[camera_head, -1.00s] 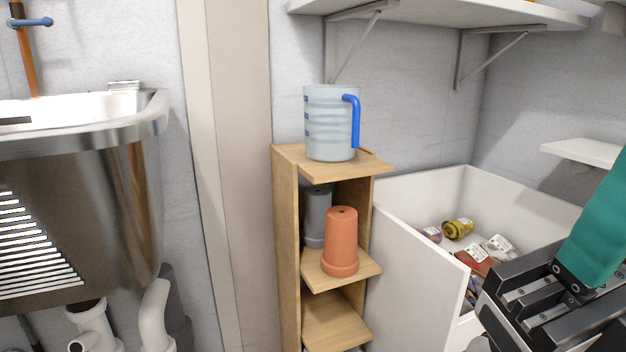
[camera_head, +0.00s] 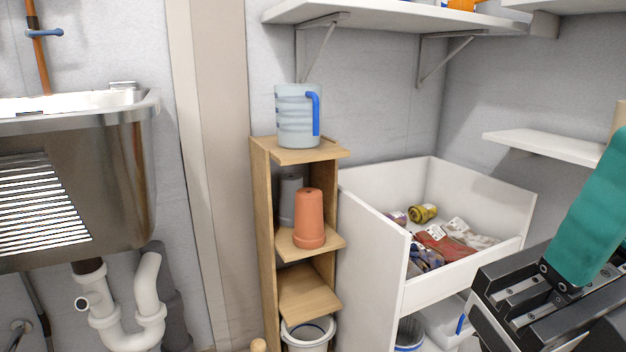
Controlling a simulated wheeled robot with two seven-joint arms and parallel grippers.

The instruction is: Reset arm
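My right gripper (camera_head: 562,285) is at the lower right of the head view. It appears shut on a long teal object (camera_head: 592,222), which sticks up from between its dark metal parts and is cut off by the right edge. What the teal object is, I cannot tell. My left gripper and arm are not in view.
A narrow wooden shelf (camera_head: 262,205) holds a clear jug (camera_head: 296,118) with a blue handle and a terracotta pot (camera_head: 309,218). A white bin (camera_head: 372,245) with packages stands beside it. A metal washtub (camera_head: 85,200) is at left; wall shelves (camera_head: 400,15) hang above.

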